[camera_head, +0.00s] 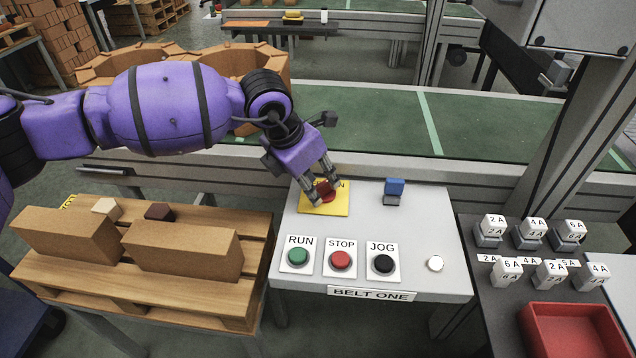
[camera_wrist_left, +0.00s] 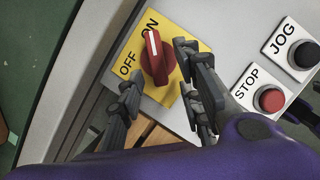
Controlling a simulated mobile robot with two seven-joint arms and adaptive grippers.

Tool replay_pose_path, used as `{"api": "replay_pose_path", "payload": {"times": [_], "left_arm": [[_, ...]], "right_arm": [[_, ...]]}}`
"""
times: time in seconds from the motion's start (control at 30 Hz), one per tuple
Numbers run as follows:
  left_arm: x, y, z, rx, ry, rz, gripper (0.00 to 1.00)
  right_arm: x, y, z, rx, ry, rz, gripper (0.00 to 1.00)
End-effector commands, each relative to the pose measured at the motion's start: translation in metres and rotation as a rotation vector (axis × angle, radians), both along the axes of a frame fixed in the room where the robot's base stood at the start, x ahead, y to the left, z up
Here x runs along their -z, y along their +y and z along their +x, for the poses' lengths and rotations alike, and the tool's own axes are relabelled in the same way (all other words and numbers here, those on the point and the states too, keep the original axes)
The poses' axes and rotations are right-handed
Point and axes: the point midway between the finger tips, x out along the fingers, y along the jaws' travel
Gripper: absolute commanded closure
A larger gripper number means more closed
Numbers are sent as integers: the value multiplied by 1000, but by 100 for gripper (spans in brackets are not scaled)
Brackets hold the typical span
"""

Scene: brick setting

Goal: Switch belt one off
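A red rotary knob (camera_head: 326,190) sits on a yellow plate (camera_head: 313,207) at the back left of the belt one panel (camera_head: 425,235). In the left wrist view the knob (camera_wrist_left: 154,58) has a white line that points towards the ON label, with OFF to its left. My left gripper (camera_head: 327,196) is over the plate, fingers pointing down at the knob. In the left wrist view its fingers (camera_wrist_left: 157,65) are apart, one on each side of the knob; I cannot tell whether they touch it. My right gripper is not in view.
Green RUN (camera_head: 298,257), red STOP (camera_head: 341,261) and black JOG (camera_head: 383,264) buttons line the panel's front. A pallet with boxes (camera_head: 180,250) stands left; a green conveyor (camera_head: 480,125) runs behind.

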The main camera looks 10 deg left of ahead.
Motion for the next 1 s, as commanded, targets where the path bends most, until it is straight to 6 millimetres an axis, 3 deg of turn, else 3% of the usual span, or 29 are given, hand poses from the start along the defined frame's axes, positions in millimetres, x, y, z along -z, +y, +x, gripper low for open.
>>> {"api": "replay_pose_path", "payload": {"times": [0.2,0.47,0.7,1.0], "left_arm": [[16,-5,5,0,-1,0,67],[17,-5,6,0,-1,0,67],[17,-5,5,0,-1,0,99],[16,-5,5,-11,-1,0,100]], "right_arm": [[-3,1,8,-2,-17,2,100],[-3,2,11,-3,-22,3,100],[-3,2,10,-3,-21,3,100],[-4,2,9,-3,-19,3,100]]}}
